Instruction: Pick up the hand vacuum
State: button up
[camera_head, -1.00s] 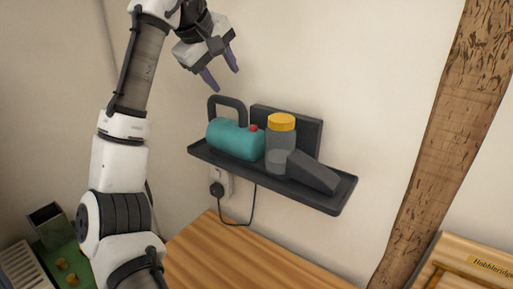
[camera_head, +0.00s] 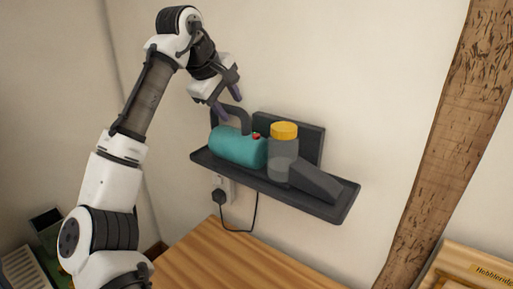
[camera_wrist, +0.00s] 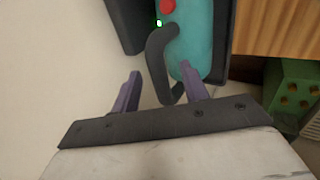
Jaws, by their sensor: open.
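The hand vacuum (camera_head: 238,148) lies on a dark wall shelf (camera_head: 318,208). It has a teal body, a dark looped handle, a red button and a clear cup with a yellow cap (camera_head: 284,131), ending in a dark nozzle. My gripper (camera_head: 231,106) is open just above the handle in the head view. In the wrist view, the handle (camera_wrist: 158,60) reaches down between the two purple fingers of my gripper (camera_wrist: 162,88), apart from the left finger. Whether the right finger touches it I cannot tell. A small green light shows beside the red button.
The wall stands close behind the shelf. A black plug and cord (camera_head: 220,196) hang below it. A wooden surface (camera_head: 235,260) lies underneath, and a timber post (camera_head: 430,150) stands to the right. A green block-like item (camera_wrist: 292,95) shows at the wrist view's right.

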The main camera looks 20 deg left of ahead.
aim_at(232, 107)
jog(key=shift+p+x, duration=0.6)
jog(key=shift+x, duration=1.25)
jog(key=shift+w+r, duration=0.2)
grip_shut()
